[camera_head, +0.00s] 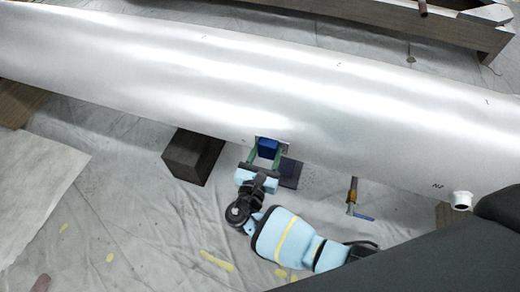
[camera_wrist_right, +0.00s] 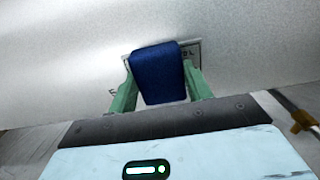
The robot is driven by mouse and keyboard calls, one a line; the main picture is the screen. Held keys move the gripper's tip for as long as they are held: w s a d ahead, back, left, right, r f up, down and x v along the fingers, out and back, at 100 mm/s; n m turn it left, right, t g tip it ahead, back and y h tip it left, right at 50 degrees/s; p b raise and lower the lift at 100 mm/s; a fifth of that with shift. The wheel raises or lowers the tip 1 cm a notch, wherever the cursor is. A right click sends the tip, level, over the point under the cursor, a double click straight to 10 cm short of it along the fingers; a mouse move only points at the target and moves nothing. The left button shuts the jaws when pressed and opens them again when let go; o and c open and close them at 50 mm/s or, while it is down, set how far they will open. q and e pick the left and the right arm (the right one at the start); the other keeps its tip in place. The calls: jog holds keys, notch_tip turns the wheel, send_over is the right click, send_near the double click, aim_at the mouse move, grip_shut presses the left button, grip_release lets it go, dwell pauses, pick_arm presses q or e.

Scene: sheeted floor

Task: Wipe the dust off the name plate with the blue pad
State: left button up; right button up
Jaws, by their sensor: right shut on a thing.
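My right gripper (camera_head: 264,158) is shut on the blue pad (camera_head: 268,147) at the lower side of a big silver cylinder. In the right wrist view the pad (camera_wrist_right: 158,74) stands up between the green fingers of my right gripper (camera_wrist_right: 160,92). The name plate (camera_wrist_right: 192,50) is on the cylinder's surface right behind the pad. Only its edges and a few letters show around the pad, and most of it is hidden. I cannot tell whether the pad touches the plate or how much dust is on it. My left gripper is out of view.
The silver cylinder (camera_head: 330,95) spans the view. A dark wooden block (camera_head: 190,157) stands left of my right gripper, and a dark flat piece (camera_head: 290,173) lies just right of it.

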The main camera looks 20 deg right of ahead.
jog(key=shift+d, duration=0.4)
jog(key=s+d+p, duration=0.2)
jog(key=d, duration=0.1)
jog(key=shift+s+d, duration=0.2)
jog(key=shift+s, duration=0.05)
jog(key=p, duration=0.1)
send_near(286, 149)
jog(key=shift+w, duration=0.35)
dwell(0.4)
jog(key=shift+p+v, duration=0.45)
jog(key=shift+v, duration=1.05)
